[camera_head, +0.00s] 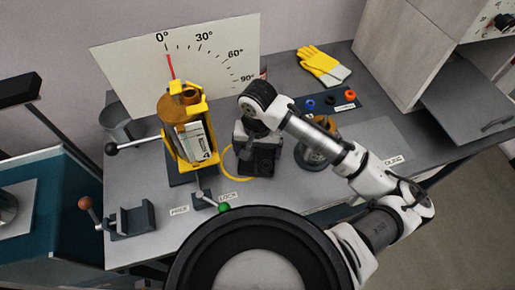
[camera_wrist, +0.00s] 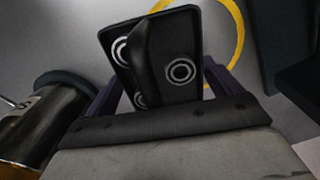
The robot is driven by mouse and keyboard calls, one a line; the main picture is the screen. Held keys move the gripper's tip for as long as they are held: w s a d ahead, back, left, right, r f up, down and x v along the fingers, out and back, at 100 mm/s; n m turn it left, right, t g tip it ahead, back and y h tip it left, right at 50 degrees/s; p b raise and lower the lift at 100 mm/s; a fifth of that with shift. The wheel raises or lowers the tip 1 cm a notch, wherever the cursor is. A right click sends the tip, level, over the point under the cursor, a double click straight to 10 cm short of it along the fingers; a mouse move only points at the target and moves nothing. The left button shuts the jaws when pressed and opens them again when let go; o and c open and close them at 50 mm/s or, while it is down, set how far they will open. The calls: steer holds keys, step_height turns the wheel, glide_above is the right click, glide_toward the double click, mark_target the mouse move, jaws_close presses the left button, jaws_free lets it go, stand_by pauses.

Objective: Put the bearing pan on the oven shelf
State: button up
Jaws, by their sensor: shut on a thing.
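The bearing pan (camera_wrist: 187,38) is a small black tray with several silver ring bearings and a raised dark bar along it. My gripper (camera_wrist: 165,88) is shut on the pan, with a dark finger on either side in the wrist view. In the head view my gripper (camera_head: 256,158) is over the middle of the bench, beside a yellow ring marking, and the pan is hard to tell apart from it. The oven (camera_head: 405,60) stands at the right back, with its flat grey door (camera_head: 468,102) lowered open. The oven shelf inside cannot be made out.
A yellow-framed fixture (camera_head: 178,140) stands left of my gripper, before a dial board (camera_head: 125,75). A round brown-and-dark part (camera_head: 312,155) is close on the right. Yellow gloves (camera_head: 322,65) and a strip of coloured knobs (camera_head: 330,101) lie behind. A large dark round object fills the bottom foreground.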

steer(key=shift+f, duration=0.2)
steer(key=o, duration=0.9)
